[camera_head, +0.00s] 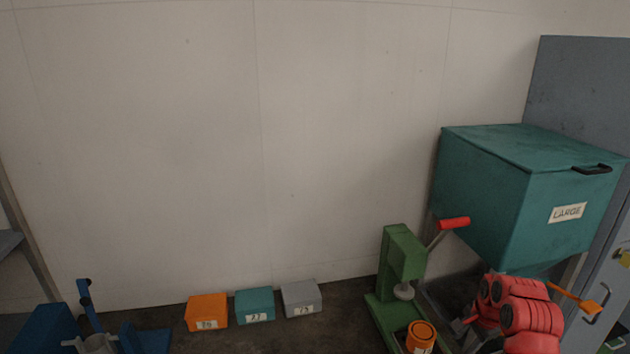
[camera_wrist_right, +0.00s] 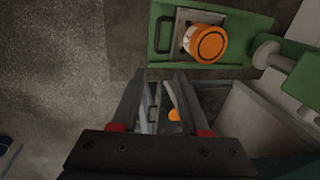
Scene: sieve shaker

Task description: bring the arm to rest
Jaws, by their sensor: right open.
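My right arm (camera_head: 520,315) is red and reaches in at the lower right of the head view, in front of the teal hopper. My right gripper (camera_wrist_right: 162,82) is open in the right wrist view, with nothing between its fingertips. Beyond it, an orange round container (camera_wrist_right: 208,42) sits on a metal plate on the base of the green machine (camera_wrist_right: 243,22). The container also shows at the bottom of the head view (camera_head: 420,335), apart from the gripper. My left gripper is not in view.
The teal hopper (camera_head: 490,195) labelled LARGE hangs at the right, with an orange lever (camera_head: 575,298) below it. The green machine (camera_head: 402,255) has a red-handled lever (camera_head: 454,223). Orange (camera_head: 206,312), teal (camera_head: 255,305) and grey (camera_head: 301,298) boxes stand along the wall. Blue equipment (camera_head: 150,341) is at lower left.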

